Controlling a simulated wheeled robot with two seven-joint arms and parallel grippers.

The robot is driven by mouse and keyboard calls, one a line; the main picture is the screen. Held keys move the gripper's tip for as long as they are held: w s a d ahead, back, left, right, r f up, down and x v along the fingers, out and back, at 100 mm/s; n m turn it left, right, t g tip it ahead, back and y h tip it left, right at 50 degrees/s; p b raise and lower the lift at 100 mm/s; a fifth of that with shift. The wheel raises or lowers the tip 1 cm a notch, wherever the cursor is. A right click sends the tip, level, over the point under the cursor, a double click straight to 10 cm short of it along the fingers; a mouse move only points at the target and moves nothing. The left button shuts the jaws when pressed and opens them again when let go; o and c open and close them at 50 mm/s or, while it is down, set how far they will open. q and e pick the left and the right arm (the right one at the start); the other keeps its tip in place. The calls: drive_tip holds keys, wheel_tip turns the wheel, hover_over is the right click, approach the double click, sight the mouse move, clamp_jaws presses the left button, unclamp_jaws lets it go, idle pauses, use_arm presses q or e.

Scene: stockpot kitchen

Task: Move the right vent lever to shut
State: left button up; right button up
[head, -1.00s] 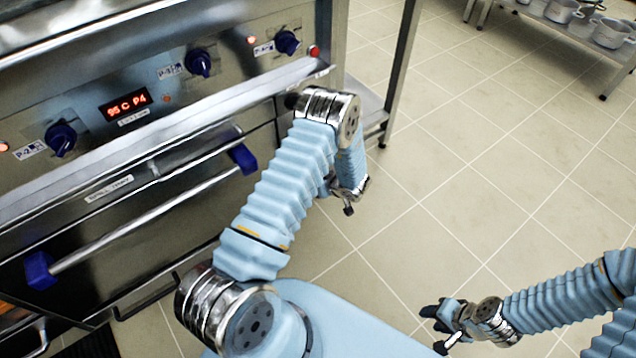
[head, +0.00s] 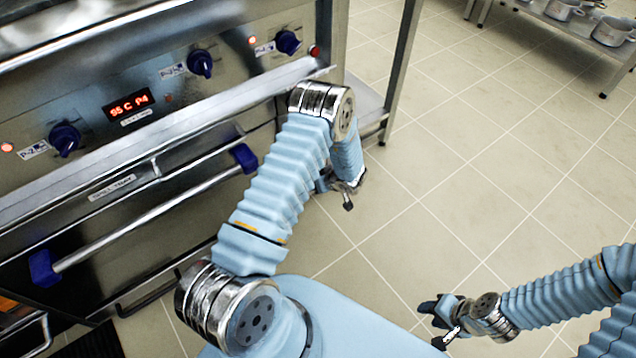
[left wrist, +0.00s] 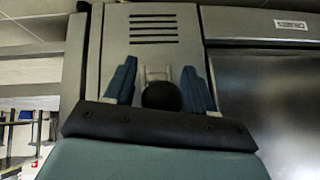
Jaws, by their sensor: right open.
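A vent lever with a round black knob (left wrist: 161,96) and a pale metal bracket stands on a grey panel in the left wrist view. My left gripper (left wrist: 159,68) is open, with one blue finger on each side of the knob in that view. I cannot tell whether the fingers touch it, or which way the lever is set. The left fingers do not show clearly in the head view, where the lever cannot be made out either. My right gripper (head: 438,327) is open and empty over the floor at the lower right.
A steel oven (head: 100,215) with blue control knobs, a red display and a long door handle (head: 150,218) fills the left. A rack with pots (head: 610,30) stands at the far right. The tiled floor between is clear. Slots (left wrist: 153,27) mark the grey panel.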

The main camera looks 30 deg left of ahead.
use_arm(q)
drive_tip(key=p+v, duration=0.1)
drive_tip(key=v, duration=1.2)
drive_tip(key=shift+d+r+p, duration=0.25)
drive_tip(key=shift+p, duration=0.1)
